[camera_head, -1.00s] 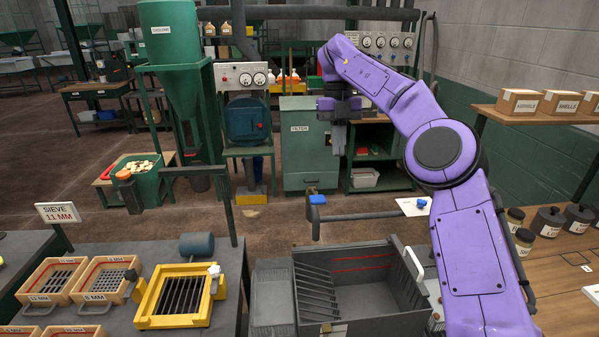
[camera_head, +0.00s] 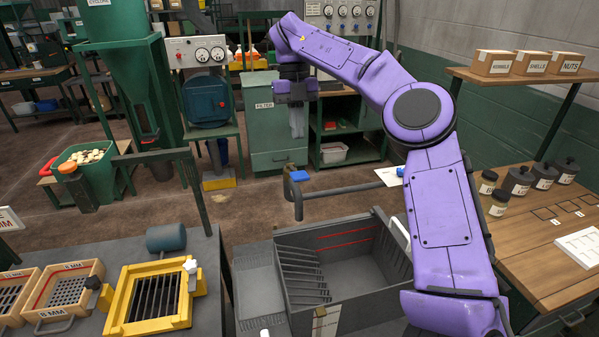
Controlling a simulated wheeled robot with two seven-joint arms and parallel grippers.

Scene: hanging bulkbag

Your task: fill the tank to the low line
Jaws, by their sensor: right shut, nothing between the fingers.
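The grey open-topped tank (camera_head: 375,256) stands at the bottom centre. Two red lines cross its inner back wall, and a slatted rack slopes on its left side. I see no clear water surface in it. A grey pipe (camera_head: 345,189) with a blue handle (camera_head: 298,176) runs above the tank's back edge, its end bending down at the left. My right gripper (camera_head: 298,132) points down, shut and empty, and appears above and behind the blue handle in the picture, in front of the green filter cabinet. The gap between them is hard to judge. My left gripper is out of view.
A yellow-framed sieve (camera_head: 122,315) and wooden sieve trays (camera_head: 70,313) lie on the left bench. A wooden bench with dark jars (camera_head: 517,181) stands at the right. My purple right arm covers space right of the tank. Floor shows behind the pipe.

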